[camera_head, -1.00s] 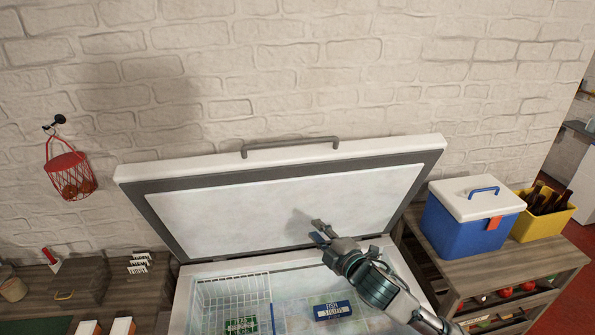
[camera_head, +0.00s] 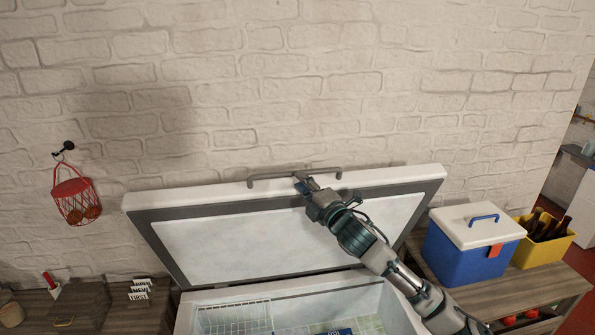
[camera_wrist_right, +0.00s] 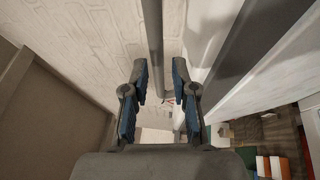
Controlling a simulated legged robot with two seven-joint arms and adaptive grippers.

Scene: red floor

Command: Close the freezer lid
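The freezer lid (camera_head: 235,240) stands raised and tilted back near the brick wall, its pale inner panel facing me. A grey bar handle (camera_head: 270,177) runs along its top edge. My right gripper (camera_head: 302,181) is up at the middle of this handle. In the right wrist view, the two fingers of the right gripper (camera_wrist_right: 159,82) are apart, with the handle bar (camera_wrist_right: 155,45) running between them; I cannot tell if they touch it. The open freezer (camera_head: 285,289) is below the lid, partly hidden by my right arm. My left gripper is not in view.
A wire basket (camera_head: 232,316) and a blue package (camera_head: 333,332) are inside the freezer. A blue cooler (camera_head: 465,252) and a yellow crate of bottles (camera_head: 543,255) stand on the right-hand shelf. A red basket (camera_head: 75,203) hangs on the wall at left.

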